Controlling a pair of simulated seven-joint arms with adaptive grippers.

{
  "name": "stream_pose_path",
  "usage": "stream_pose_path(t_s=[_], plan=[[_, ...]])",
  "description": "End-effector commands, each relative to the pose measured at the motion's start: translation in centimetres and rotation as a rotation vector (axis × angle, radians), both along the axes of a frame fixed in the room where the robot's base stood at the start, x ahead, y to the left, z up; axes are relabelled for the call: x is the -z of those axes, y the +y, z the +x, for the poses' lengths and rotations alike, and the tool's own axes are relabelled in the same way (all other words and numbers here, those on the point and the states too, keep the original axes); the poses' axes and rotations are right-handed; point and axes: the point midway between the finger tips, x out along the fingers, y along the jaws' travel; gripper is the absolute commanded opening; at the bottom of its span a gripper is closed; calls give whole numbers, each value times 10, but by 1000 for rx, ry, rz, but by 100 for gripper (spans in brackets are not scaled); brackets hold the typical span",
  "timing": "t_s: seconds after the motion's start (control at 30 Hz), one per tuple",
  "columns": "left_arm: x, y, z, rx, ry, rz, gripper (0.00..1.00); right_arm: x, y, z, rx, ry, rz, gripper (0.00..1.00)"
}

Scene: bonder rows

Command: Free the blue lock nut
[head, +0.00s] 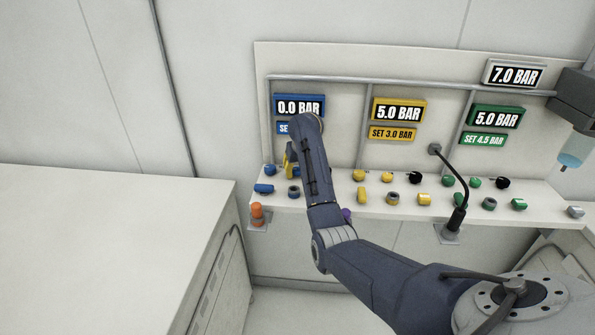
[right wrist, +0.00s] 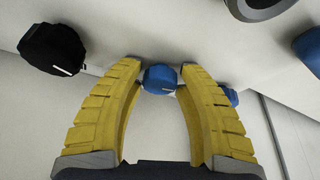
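A small blue faceted piece, which I take for the blue lock nut (right wrist: 159,79), sits between the yellow fingertips of my right gripper (right wrist: 160,70) in the right wrist view. Both fingers reach its sides with no clear gap, so the gripper looks shut on it. In the head view my right gripper (head: 290,163) is at the left end of the panel's shelf, and my forearm hides most of it and the nut. My left gripper is not in view.
Close by are a black knob (right wrist: 52,48), a second blue knob (right wrist: 229,97), a dark ring (head: 293,191) and a blue cylinder (head: 264,188). Yellow knobs (head: 358,176) and green knobs (head: 475,183) stand further right. The blue display (head: 299,106) reads 0.0 BAR.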

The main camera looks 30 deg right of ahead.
Motion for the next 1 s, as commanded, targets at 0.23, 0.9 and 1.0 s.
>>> stream_pose_path(t_s=[0.23,0.9,1.0], plan=[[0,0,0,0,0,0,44,0,0,0,0,0,0,6],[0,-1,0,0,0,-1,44,0,-1,0,-250,0,2,0],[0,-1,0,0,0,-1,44,0,0,0,-274,-1,1,0]])
